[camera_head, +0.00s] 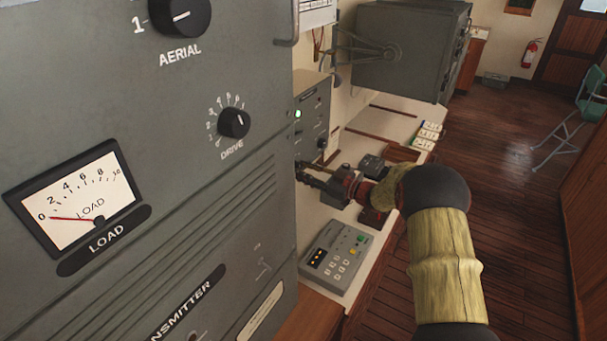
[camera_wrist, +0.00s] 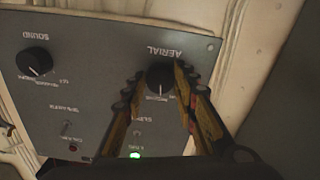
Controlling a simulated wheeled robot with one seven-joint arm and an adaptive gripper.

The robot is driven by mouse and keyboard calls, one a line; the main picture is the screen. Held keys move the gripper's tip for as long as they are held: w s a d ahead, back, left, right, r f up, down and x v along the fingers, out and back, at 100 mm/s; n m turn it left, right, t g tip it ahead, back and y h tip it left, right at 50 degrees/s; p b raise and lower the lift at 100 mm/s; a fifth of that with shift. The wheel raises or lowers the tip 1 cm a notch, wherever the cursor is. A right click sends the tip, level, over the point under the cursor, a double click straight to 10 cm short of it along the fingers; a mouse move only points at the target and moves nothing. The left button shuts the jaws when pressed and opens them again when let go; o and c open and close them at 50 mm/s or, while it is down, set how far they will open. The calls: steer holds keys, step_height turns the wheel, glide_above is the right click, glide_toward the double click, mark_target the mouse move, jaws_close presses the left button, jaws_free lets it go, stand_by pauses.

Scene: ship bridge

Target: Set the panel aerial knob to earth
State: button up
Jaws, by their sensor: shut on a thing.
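The grey panel (camera_head: 314,105) stands on the desk past the large transmitter cabinet. In the wrist view the panel (camera_wrist: 95,85) appears upside down. Its black aerial knob (camera_wrist: 160,80), under the word AERIAL, has a white pointer line aimed straight down in that picture, towards small blurred lettering. My gripper (camera_wrist: 160,70) is shut on this knob, one finger on each side. In the head view my gripper (camera_head: 302,172) reaches the panel's lower part and hides the knob.
The panel also has a sound knob (camera_wrist: 34,62), a toggle switch (camera_wrist: 66,128) and a lit green lamp (camera_wrist: 135,155). The near transmitter cabinet (camera_head: 200,190) has its own large AERIAL knob (camera_head: 182,14). A keypad unit (camera_head: 338,262) sits on the desk below my gripper.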

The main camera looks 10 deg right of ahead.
steer(key=n+b, duration=0.3)
steer(key=n, duration=0.1)
steer(key=shift+f+b, duration=0.15)
steer(key=shift+b, duration=0.15)
steer(key=shift+n+b, duration=1.1)
steer(key=shift+n, duration=0.3)
steer(key=o, duration=1.2)
steer(key=shift+c, duration=0.2)
steer(key=shift+d, duration=0.1)
steer(key=v, duration=1.1)
steer(key=shift+s+d, duration=0.25)
steer(key=shift+s, duration=0.05)
